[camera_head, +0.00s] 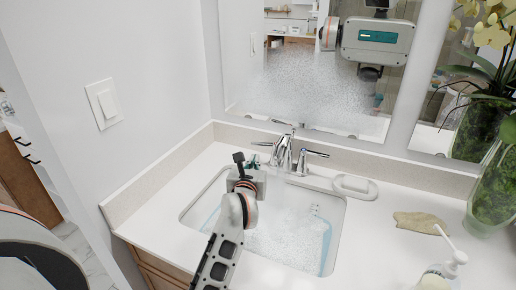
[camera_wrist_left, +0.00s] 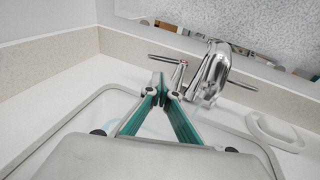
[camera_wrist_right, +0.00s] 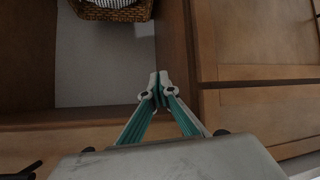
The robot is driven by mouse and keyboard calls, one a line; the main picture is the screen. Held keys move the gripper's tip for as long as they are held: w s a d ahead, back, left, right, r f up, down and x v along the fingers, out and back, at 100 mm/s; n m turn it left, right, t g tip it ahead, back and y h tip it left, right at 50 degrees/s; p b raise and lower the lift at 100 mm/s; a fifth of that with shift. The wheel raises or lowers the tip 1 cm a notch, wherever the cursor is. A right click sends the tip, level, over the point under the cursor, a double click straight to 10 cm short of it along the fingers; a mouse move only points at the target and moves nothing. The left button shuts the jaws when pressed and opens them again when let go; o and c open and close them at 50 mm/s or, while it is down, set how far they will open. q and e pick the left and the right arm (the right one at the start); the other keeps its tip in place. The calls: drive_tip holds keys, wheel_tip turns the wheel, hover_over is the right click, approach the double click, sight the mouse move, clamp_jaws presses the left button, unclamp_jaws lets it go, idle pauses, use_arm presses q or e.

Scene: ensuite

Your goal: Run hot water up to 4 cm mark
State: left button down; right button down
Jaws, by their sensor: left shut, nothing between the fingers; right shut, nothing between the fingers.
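The chrome faucet (camera_head: 284,153) stands behind the white sink basin (camera_head: 340,215). Its left handle, with a red mark (camera_wrist_left: 184,62), is by the fingertips of my left gripper (camera_wrist_left: 162,82). That gripper is shut and empty; I cannot tell whether it touches the handle. The right handle (camera_head: 316,153) is clear. The basin shows a pale speckled surface, with a bluish band along its right side and a small pale item (camera_head: 315,210) at the right wall. I cannot read any 4 cm mark or the water level. My right gripper (camera_wrist_right: 158,88) is shut and empty, low before wooden cabinets.
A white soap dish (camera_head: 355,187) is right of the faucet. A beige piece (camera_head: 420,222), a soap pump (camera_head: 447,262) and a plant vase (camera_head: 492,190) stand further right. A mirror (camera_head: 315,75) is behind. A wicker basket (camera_wrist_right: 112,10) is near my right gripper.

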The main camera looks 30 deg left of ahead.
sight(256, 144)
use_arm(q)
drive_tip(key=x, duration=1)
drive_tip(key=shift+p, duration=0.3)
drive_tip(key=shift+a, duration=0.1)
drive_tip(key=shift+w+a+b, duration=0.6)
drive_tip(key=shift+w+a, duration=0.2)
drive_tip(key=shift+w, duration=0.15)
drive_tip(key=shift+d, duration=0.1)
